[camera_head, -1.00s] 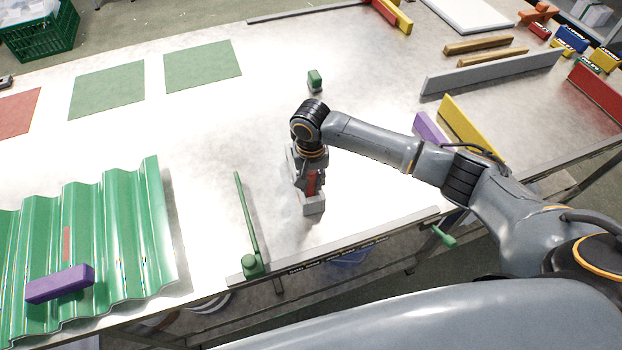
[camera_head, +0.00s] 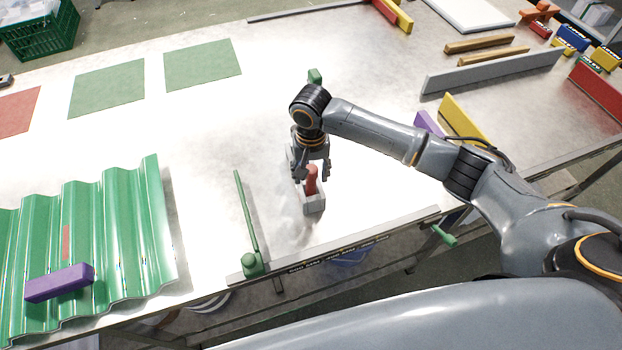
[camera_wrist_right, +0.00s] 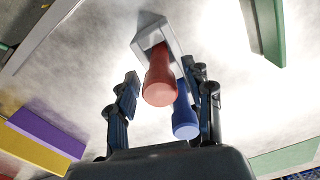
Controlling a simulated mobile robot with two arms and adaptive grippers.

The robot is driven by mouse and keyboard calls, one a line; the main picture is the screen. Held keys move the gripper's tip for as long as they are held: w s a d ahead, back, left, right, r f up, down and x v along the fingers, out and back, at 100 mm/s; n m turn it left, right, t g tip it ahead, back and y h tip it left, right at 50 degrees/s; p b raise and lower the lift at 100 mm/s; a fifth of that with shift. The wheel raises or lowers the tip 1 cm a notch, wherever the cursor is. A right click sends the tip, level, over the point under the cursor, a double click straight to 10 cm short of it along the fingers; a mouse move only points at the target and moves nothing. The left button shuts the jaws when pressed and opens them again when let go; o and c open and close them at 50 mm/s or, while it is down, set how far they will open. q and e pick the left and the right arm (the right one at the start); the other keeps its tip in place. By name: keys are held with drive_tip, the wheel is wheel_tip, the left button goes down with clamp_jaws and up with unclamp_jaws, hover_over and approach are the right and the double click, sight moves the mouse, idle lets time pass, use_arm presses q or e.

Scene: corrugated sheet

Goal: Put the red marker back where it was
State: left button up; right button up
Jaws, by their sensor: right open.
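The red marker (camera_head: 311,180) stands in a small grey holder (camera_head: 314,205) near the table's front edge. In the wrist view the red marker (camera_wrist_right: 159,78) rises from the grey holder (camera_wrist_right: 150,28), beside a blue marker (camera_wrist_right: 185,115). My right gripper (camera_head: 312,174) is above the holder, pointing down. Its fingers are open, one on either side of the markers in the wrist view (camera_wrist_right: 160,80), with visible gaps to the red one. The blue marker is hidden in the head view. My left gripper is not in view.
A green block (camera_head: 315,76) lies behind my wrist. A corrugated green sheet (camera_head: 140,230) with a purple block (camera_head: 60,283) is at the left. Yellow (camera_head: 462,120) and purple bars are at the right.

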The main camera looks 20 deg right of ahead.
wheel_tip(320, 180, up, 9)
drive_tip(key=shift+r+b, duration=0.1)
drive_tip(key=shift+b, duration=0.4)
